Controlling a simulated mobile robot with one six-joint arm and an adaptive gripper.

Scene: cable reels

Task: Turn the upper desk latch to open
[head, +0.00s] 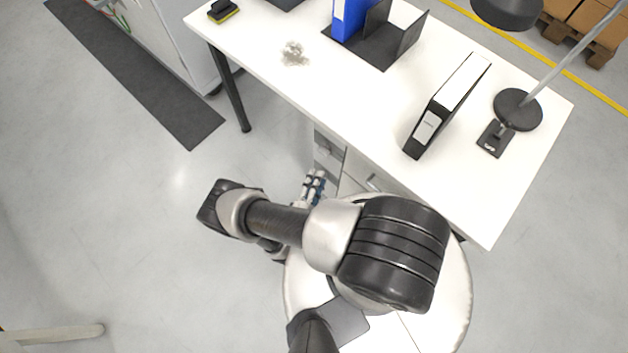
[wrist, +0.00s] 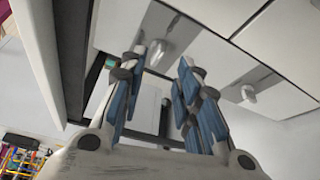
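The desk (head: 370,110) has pale fronts below its top, with a grey plate and handle (head: 325,150) partly visible in the head view. The wrist view shows two silver latch knobs on grey plates: one knob (wrist: 158,54) near the fingertips, the other knob (wrist: 249,94) farther right. I cannot tell for certain which is the upper latch. My gripper (wrist: 163,60) is open, with blue-padded fingers on either side of the nearer knob in the picture. Contact is not clear. In the head view my gripper (head: 315,182) is close to the desk's front, partly hidden by my arm.
A black binder (head: 447,105), a lamp base (head: 517,110) and a blue binder (head: 350,18) in a dark holder stand on the desk. A dark desk leg (head: 232,92) is at left. A dark mat (head: 135,75) lies on the floor; the floor at left is free.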

